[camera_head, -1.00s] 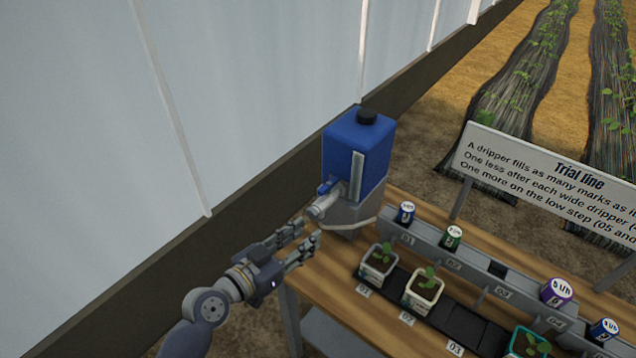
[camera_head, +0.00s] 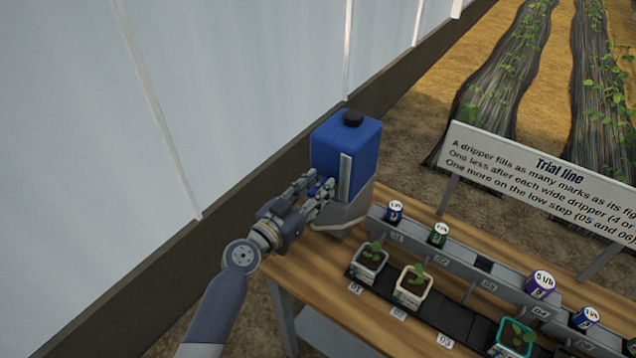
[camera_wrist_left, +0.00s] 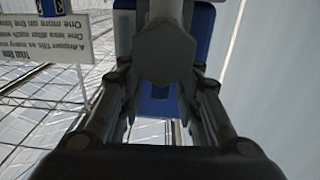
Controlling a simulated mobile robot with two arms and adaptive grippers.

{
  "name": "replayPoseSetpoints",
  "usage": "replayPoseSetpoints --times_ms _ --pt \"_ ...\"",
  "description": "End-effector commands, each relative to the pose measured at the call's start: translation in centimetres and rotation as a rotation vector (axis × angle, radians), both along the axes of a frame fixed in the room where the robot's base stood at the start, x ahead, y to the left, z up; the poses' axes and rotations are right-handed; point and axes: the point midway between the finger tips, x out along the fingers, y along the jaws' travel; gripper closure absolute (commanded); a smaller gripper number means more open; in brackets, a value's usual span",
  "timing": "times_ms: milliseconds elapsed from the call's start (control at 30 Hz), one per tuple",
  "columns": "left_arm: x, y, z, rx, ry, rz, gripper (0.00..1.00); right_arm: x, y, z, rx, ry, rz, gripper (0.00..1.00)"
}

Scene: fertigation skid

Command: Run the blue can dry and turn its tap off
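The blue can (camera_head: 335,148) with a black cap stands upright on a grey stand (camera_head: 340,217) at the left end of the wooden bench. A pale level strip runs down its front. Its tap (camera_head: 316,190) shows only as a bit of blue among my fingers, so its lever position is hidden. My left gripper (camera_head: 318,191) is at the tap, fingers apart on either side of it; contact is unclear. In the left wrist view both fingers (camera_wrist_left: 163,95) are spread, with the blue can (camera_wrist_left: 204,32) behind them. My right gripper is not in view.
The bench (camera_head: 325,265) carries a grey rail with several coloured drippers (camera_head: 440,234) and potted seedlings (camera_head: 412,285) right of the can. The "Trial line" sign (camera_head: 545,175) stands behind. A pale wall (camera_head: 230,90) is at the left.

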Motion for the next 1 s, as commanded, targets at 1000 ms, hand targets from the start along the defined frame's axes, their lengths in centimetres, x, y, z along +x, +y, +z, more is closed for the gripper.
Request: replayPoseSetpoints --times_ms 1000 --pt "0.8 -0.4 -0.5 -0.001 -0.009 -0.054 1.0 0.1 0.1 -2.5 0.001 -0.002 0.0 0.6"
